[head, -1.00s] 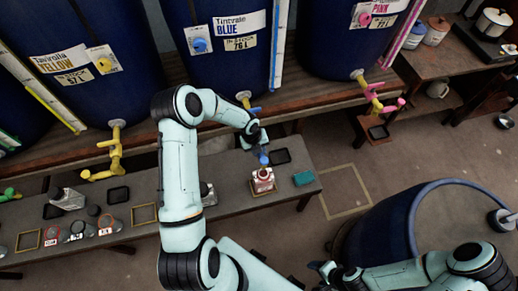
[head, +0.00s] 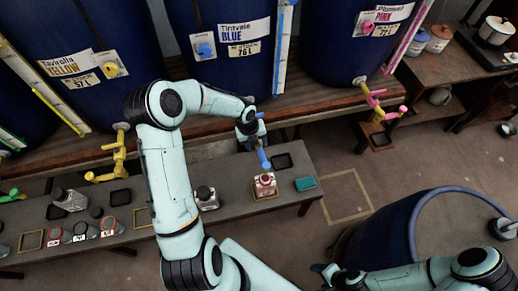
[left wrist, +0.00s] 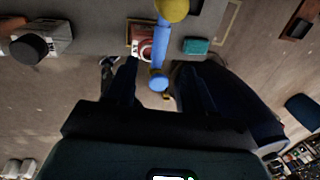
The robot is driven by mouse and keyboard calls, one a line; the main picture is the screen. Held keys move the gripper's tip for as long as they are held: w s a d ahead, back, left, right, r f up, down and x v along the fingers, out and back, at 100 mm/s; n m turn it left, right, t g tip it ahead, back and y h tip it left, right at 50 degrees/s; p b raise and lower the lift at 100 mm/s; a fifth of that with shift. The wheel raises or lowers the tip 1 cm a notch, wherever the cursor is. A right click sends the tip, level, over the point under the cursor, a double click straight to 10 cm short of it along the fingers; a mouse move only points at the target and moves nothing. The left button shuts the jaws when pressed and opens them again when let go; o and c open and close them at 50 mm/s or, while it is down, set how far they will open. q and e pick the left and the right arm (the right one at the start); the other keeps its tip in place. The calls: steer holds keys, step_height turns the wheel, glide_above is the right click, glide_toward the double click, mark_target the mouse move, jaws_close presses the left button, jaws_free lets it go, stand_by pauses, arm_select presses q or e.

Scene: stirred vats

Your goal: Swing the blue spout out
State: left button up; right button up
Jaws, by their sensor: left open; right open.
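The blue spout (head: 263,158) hangs below the blue-labelled vat (head: 222,75) and points out over the bench toward me. In the left wrist view the spout (left wrist: 161,45) runs from a yellow round part (left wrist: 172,8) to a blue end between my fingers. My left gripper (head: 254,134) is at the spout, open, with one finger on each side (left wrist: 158,85); a gap shows on both sides. A red and white jar (head: 264,182) stands on the bench by the spout's end. My right gripper (head: 325,271) is low in the head view, open, away from the spout.
A yellow spout (head: 120,155) is at the left and a pink one (head: 376,103) at the right. The bench (head: 235,190) holds a teal block (head: 305,184), a black pad (head: 283,161) and several bottles. A large blue-rimmed tub (head: 380,235) stands at lower right.

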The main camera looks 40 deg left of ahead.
arm_select(q)
steer(key=r, duration=0.3)
steer(key=shift+s+a+r, duration=0.25)
steer(key=shift+s+r, duration=0.05)
arm_select(e)
steer(key=shift+w+r, duration=0.25)
